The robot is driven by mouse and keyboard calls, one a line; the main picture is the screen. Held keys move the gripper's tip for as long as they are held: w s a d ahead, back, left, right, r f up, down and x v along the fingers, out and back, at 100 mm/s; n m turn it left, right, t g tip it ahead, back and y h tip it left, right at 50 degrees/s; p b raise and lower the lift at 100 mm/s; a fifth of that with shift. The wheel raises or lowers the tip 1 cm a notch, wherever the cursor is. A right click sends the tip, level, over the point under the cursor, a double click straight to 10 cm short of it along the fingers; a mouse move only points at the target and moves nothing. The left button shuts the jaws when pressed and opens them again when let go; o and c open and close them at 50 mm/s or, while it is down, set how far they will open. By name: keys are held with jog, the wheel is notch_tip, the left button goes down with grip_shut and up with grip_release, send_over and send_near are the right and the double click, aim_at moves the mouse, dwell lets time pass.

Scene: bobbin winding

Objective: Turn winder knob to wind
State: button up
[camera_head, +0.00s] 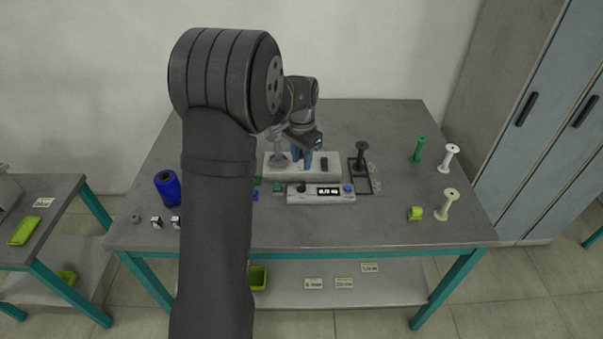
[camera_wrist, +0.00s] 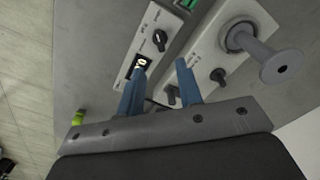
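The winder (camera_head: 330,170) is a pale grey base near the middle of the table, with a grey bobbin (camera_head: 279,150) standing at its left. The bobbin also shows at the right of the wrist view (camera_wrist: 275,65). A black knob (camera_wrist: 218,75) sits on the winder panel beside the bobbin. In front stands a pale control box (camera_head: 320,197) with a lit display (camera_head: 329,191), its own black knob (camera_wrist: 160,40) and a blue button (camera_head: 348,189). My gripper (camera_wrist: 160,66) has its blue fingers apart above the winder and box, with nothing held between them.
A black bobbin (camera_head: 361,155) stands right of the winder. Green (camera_head: 419,150) and white spools (camera_head: 449,157) stand at the right, near a yellow-green item (camera_head: 414,213). The front strip of table is mostly clear.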

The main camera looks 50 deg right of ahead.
notch_tip(320, 180, up, 8)
send_over(302, 184)
jog(key=shift+w, duration=0.1)
dwell(0.3)
notch_tip(302, 184, down, 18)
jog(key=shift+r, duration=0.2)
dwell(0.4)
